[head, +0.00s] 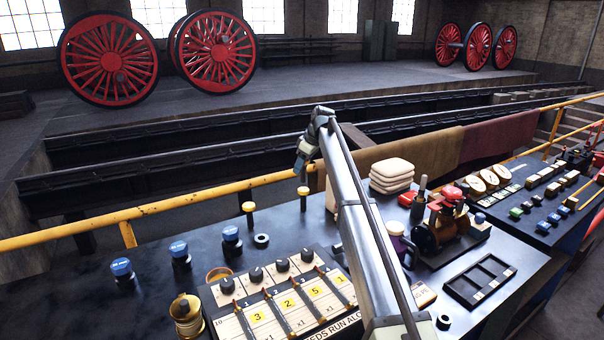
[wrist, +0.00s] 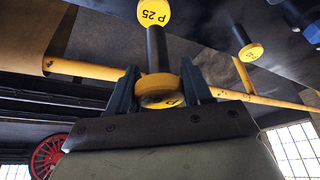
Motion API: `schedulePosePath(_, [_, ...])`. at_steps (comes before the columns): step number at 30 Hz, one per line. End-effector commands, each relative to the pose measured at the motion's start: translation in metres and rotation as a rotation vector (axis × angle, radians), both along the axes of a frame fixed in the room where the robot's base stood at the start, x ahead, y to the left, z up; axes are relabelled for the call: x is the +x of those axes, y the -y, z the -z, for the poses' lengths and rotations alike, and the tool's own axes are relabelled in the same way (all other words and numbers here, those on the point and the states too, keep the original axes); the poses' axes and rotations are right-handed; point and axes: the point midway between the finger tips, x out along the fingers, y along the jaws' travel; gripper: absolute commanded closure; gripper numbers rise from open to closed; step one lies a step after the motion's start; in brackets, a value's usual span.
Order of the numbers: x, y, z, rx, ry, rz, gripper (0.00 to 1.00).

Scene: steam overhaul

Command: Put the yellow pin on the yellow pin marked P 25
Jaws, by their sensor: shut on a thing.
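My gripper (head: 300,163) is shut on a yellow pin, with its yellow cap (wrist: 160,86) between the fingers in the wrist view and its dark stem (wrist: 156,48) pointing away from me. The stem's far end meets, in the picture, a yellow disc marked P 25 (wrist: 153,12). In the head view the disc of this standing pin (head: 303,190) is right below the held stem. I cannot tell whether they touch. A second standing yellow pin (head: 249,207) is to the left; it also reads P 25 in the wrist view (wrist: 252,51).
Several blue-capped pieces (head: 180,249) stand on the dark bench at left. A black ring (head: 261,240) lies near the pins. A numbered panel with knobs (head: 283,310) is in front. A yellow rail (head: 170,210) runs behind. A small engine model (head: 437,230) stands at right.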

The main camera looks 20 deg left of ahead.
Motion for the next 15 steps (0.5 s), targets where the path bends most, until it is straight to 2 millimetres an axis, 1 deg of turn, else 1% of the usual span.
schedulePosePath(7, [-0.001, 0.000, 0.028, 0.001, 0.000, 0.001, 1.00])
schedulePosePath(9, [0.000, 0.000, 0.031, 0.001, 0.000, 0.000, 1.00])
schedulePosePath(15, [0.000, 0.000, 0.031, 0.001, 0.001, 0.000, 1.00])
